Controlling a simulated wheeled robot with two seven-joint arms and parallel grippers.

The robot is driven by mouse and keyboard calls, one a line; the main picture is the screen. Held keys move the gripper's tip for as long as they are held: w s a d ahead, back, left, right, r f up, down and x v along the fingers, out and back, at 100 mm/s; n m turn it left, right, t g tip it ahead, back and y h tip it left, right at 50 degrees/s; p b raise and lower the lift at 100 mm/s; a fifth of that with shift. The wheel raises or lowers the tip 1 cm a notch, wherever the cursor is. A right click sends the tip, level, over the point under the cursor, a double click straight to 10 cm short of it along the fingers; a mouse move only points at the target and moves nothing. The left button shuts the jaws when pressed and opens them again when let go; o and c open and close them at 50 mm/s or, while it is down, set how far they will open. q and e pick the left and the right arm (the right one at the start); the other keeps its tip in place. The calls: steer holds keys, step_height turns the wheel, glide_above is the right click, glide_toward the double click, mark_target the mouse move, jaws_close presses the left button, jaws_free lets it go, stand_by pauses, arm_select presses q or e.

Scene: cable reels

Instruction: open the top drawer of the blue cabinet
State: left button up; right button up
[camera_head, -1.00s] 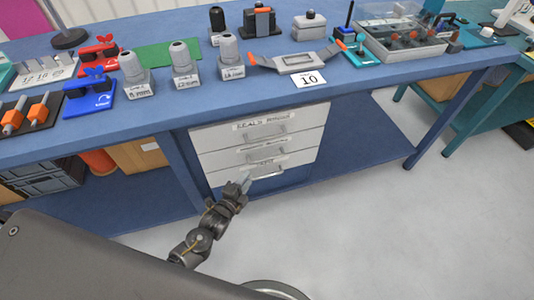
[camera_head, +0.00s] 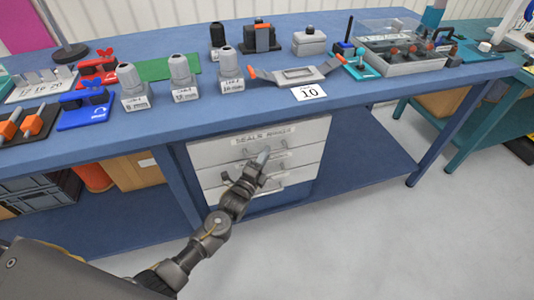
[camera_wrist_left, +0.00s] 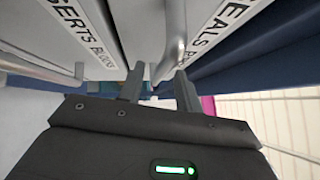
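The blue cabinet (camera_head: 196,185) stands under the blue workbench, with several white drawer fronts stacked in it. The top drawer (camera_head: 215,153) carries a label reading SEALS and a second word, and looks closed. My left gripper (camera_head: 263,155) is in front of the top drawer, covering part of its handle. In the left wrist view my left gripper (camera_wrist_left: 158,88) has its two fingers apart. The top drawer's silver handle (camera_wrist_left: 172,48) reaches down between the fingertips; I cannot tell whether they touch it. My right gripper is not in view.
The benchtop above holds several labelled grey cylinders (camera_head: 182,75), a grey tray with orange-tipped handles (camera_head: 297,76) and a card marked 10 (camera_head: 309,92). A lower drawer handle (camera_wrist_left: 60,70) is close to the left finger side. The floor (camera_head: 380,240) in front is clear.

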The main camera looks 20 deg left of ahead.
arm_select(q)
steer(key=shift+x, duration=0.95)
jaws_close()
